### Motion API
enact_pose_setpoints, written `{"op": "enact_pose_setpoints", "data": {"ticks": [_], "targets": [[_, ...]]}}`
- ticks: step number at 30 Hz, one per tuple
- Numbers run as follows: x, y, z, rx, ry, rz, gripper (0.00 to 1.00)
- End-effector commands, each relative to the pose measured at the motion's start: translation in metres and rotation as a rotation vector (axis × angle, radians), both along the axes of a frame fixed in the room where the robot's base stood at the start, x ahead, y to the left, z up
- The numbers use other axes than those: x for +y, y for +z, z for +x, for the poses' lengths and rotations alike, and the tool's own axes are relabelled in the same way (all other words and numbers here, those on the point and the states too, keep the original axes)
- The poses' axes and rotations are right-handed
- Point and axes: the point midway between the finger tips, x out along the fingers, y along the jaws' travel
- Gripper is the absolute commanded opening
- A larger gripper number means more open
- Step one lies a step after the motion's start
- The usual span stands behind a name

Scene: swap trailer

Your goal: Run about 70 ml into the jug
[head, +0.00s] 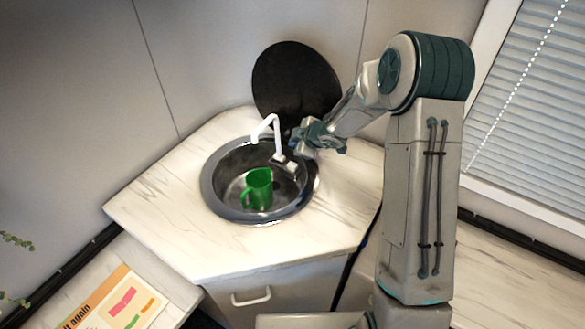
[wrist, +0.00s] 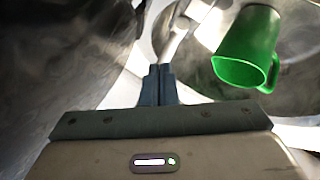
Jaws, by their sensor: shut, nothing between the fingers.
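A green jug (head: 258,189) with a handle stands upright in the round sink (head: 214,196). It also shows at the upper right of the wrist view (wrist: 262,40), where no water can be made out in it. A white tap (head: 274,130) with a bent spout rises at the back of the sink, its spout over the basin. A small pale block-like part (head: 285,161) sits at the tap's foot. My gripper (head: 297,140) is shut and empty, beside the tap at the sink's back right edge. Its closed fingers (wrist: 158,72) point toward a blurred pale part in the wrist view.
A round black lid (head: 293,80) stands raised behind the sink, close to my gripper. The pale marbled counter (head: 160,215) is clear left and front of the sink. A printed card (head: 118,300) lies at the lower left. A blind-covered window (head: 535,110) is at the right.

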Motion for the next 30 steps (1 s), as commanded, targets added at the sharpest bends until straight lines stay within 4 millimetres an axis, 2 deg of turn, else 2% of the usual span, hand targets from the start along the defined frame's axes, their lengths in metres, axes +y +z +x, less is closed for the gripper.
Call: {"op": "enact_pose_setpoints", "data": {"ticks": [1,3,15,30], "targets": [[0.0,-0.012,0.0,0.0,0.0,0.0,0.0],[0.0,-0.021,0.0,0.0,0.0,0.0,0.0],[0.0,-0.065,0.0,0.0,-0.001,0.001,0.0],[0.0,-0.068,0.0,0.0,-0.001,0.001,0.0]]}}
